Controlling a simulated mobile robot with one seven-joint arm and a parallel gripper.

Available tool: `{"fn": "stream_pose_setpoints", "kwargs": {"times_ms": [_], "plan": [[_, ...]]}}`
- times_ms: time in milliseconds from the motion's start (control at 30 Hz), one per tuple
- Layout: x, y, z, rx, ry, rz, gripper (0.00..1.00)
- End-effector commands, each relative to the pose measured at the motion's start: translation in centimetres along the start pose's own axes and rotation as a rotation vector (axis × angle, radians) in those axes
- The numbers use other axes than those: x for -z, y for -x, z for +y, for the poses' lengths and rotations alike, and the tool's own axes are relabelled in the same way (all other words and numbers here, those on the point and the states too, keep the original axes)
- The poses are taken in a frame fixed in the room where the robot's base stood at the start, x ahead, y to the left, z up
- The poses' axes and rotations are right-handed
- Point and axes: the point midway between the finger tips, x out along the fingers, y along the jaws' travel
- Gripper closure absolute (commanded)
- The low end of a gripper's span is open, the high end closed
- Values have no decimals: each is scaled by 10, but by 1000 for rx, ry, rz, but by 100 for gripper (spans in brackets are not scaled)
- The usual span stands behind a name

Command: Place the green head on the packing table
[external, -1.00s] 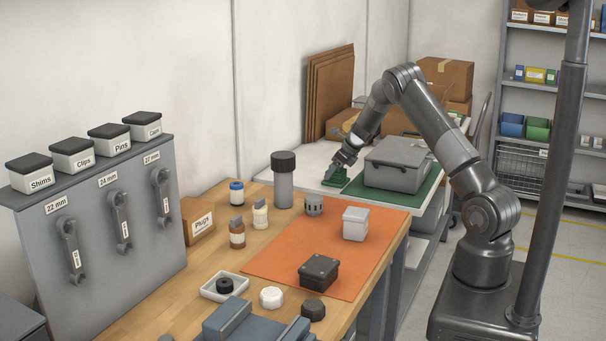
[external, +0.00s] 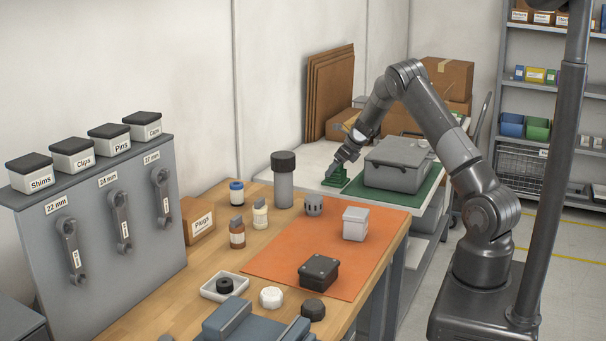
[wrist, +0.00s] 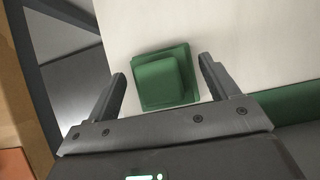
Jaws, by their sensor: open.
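The green head (external: 335,176) sits on the white top of the packing table (external: 300,160), near its front left part. In the wrist view the green head (wrist: 163,78) shows as a square block on a wider square base, resting on the white surface. My gripper (external: 343,166) is just above the head in the external view. In the wrist view my open gripper (wrist: 162,85) has one finger on each side of the head, with a visible gap at both sides. Part of the head is hidden by the gripper in the external view.
A grey lidded box (external: 396,165) stands on a green mat (external: 430,200) right of the head. Cardboard boxes (external: 446,78) stand behind. The wooden bench (external: 160,290) in front holds an orange mat (external: 285,262), bottles and small parts. Bare white tabletop surrounds the head's left side.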

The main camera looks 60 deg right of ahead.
Motion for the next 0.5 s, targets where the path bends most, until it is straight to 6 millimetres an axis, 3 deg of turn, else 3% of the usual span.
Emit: {"fn": "stream_pose_setpoints", "kwargs": {"times_ms": [300, 500], "plan": [[-1, 67, 0, 1, 0, -2, 20], [0, 94, 0, -1, 0, -1, 20]]}}
